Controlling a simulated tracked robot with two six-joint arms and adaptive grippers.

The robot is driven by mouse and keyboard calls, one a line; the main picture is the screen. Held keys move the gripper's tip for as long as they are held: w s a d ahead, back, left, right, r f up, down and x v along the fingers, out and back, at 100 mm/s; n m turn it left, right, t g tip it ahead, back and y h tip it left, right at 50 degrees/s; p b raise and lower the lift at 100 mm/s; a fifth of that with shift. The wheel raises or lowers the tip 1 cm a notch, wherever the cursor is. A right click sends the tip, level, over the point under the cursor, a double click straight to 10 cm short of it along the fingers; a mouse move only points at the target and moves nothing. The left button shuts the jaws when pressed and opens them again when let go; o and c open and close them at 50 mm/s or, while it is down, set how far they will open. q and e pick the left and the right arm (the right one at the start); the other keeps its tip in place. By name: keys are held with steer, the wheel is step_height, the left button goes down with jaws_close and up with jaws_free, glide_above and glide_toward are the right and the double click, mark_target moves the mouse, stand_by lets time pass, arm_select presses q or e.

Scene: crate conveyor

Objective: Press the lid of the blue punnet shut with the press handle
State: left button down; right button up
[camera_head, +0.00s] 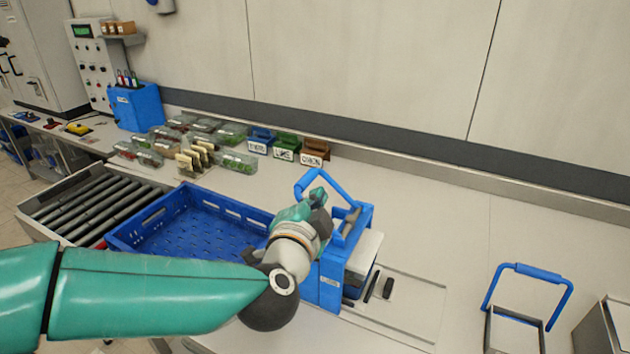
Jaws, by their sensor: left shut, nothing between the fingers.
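My left arm comes in from the left, and its wrist reaches over the right end of the blue crate. My left gripper (318,200) is shut and empty, largely hidden behind its own wrist, close to a blue handle bar (325,185). I cannot tell if it touches the bar. A second blue handle (532,270) stands upright on a metal frame at the right. I cannot tell which one is the press handle. Several clear lidded punnets (233,161) stand at the back; I cannot make out a blue punnet. My right gripper is out of view.
A blue crate (160,212) sits beside rollers (85,212). A blue holder (331,290) stands right of it. Small labelled bins (286,148) line the wall. A blue box (137,107) holds tools. The bench between holder and right frame is mostly clear.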

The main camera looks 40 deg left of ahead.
arm_select(q)
steer(key=w+a+f+b, duration=0.1)
steer(key=w+a+f, duration=0.2)
steer(key=w+a, duration=0.4)
steer(key=shift+w+a+f+b, duration=0.3)
steer(key=shift+a+b, duration=0.1)
steer(key=shift+a, duration=0.1)
steer(key=shift+d+f, duration=0.1)
steer(key=shift+f, duration=0.1)
